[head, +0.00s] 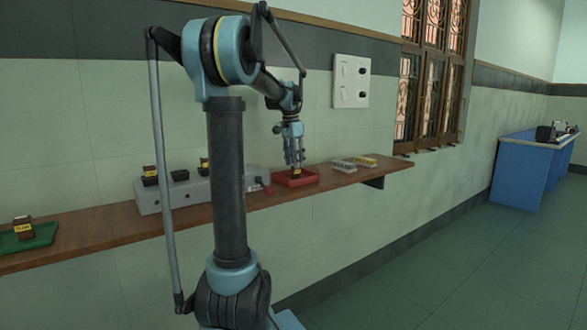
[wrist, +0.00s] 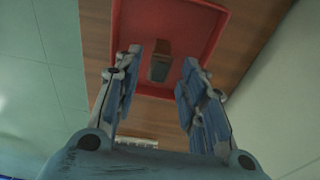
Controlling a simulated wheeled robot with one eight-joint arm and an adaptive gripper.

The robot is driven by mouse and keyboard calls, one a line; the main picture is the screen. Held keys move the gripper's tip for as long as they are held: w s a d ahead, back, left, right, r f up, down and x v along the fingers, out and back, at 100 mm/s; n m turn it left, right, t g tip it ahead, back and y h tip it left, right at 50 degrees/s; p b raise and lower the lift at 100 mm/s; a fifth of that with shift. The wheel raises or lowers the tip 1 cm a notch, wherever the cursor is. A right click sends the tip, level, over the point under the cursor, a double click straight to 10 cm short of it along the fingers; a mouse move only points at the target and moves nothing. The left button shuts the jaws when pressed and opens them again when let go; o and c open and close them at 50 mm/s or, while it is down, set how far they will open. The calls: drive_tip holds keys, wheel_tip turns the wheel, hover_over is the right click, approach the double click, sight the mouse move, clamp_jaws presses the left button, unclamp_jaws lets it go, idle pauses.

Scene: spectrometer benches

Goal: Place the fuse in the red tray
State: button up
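The red tray (head: 308,179) lies on the brown wall shelf, right of the grey box. It fills the upper part of the wrist view (wrist: 222,20). A small brown-and-grey fuse (wrist: 160,62) shows against the tray floor; in the head view it is a small dark piece (head: 296,171) below my fingertips. It looks to be within the tray, though its contact with the floor is hard to tell. My gripper (head: 294,160) points down over the tray. In the wrist view its fingers (wrist: 162,68) stand apart with visible gaps on both sides of the fuse.
A grey fuse box (head: 165,198) with dark holders stands left of the tray. A green tray (head: 40,238) with another brown fuse (head: 22,225) is at far left. Small grey and yellow racks (head: 343,165) stand to the right. A switch plate (head: 351,82) is on the wall.

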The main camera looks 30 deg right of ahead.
wheel_tip(320, 180, up, 9)
drive_tip(key=a, duration=0.1)
idle(0.3)
idle(0.4)
